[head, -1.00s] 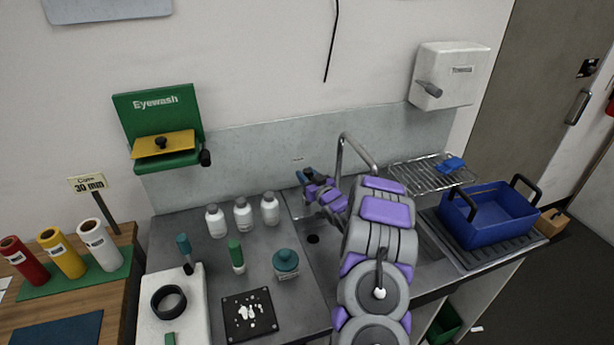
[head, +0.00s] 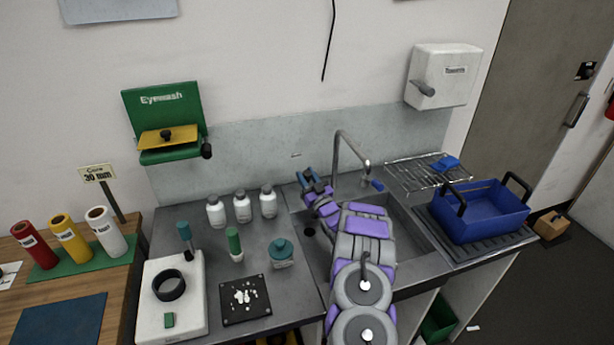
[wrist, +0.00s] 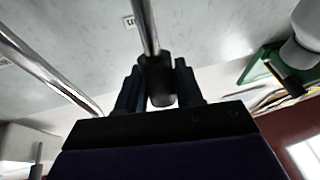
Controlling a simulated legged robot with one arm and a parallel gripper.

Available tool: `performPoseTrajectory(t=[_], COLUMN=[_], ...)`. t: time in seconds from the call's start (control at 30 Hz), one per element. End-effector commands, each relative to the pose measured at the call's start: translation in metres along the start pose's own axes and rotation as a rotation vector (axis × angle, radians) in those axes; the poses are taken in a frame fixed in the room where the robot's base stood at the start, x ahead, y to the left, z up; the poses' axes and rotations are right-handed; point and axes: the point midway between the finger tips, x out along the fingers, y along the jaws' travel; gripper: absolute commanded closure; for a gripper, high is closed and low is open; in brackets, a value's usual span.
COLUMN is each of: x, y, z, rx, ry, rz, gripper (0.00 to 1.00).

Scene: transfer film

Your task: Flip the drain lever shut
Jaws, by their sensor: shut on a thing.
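The drain lever shows in the wrist view as a thin metal rod with a dark grip (wrist: 158,80) at its end. My gripper (wrist: 159,85) has its two dark fingers on either side of that grip and is shut on it. In the head view my gripper (head: 308,178) is at the back left corner of the sink (head: 415,235), near the backsplash. The lever itself is too small or hidden there. A dark round drain hole (head: 309,232) shows left of my arm.
White bottles (head: 242,207) stand left of the sink. A wire rack (head: 425,172) and a blue tub (head: 485,215) are to the right. My arm crosses the sink.

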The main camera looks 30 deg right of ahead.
Motion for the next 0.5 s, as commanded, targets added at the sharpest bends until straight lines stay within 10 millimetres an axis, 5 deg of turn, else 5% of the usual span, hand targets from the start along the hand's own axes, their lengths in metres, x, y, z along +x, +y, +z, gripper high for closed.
performPoseTrajectory(t=[0.5], x=[-0.0072], y=[0.0008], z=[0.0042], rx=[-0.032], ry=[0.157], rz=[0.003], gripper=[1.0])
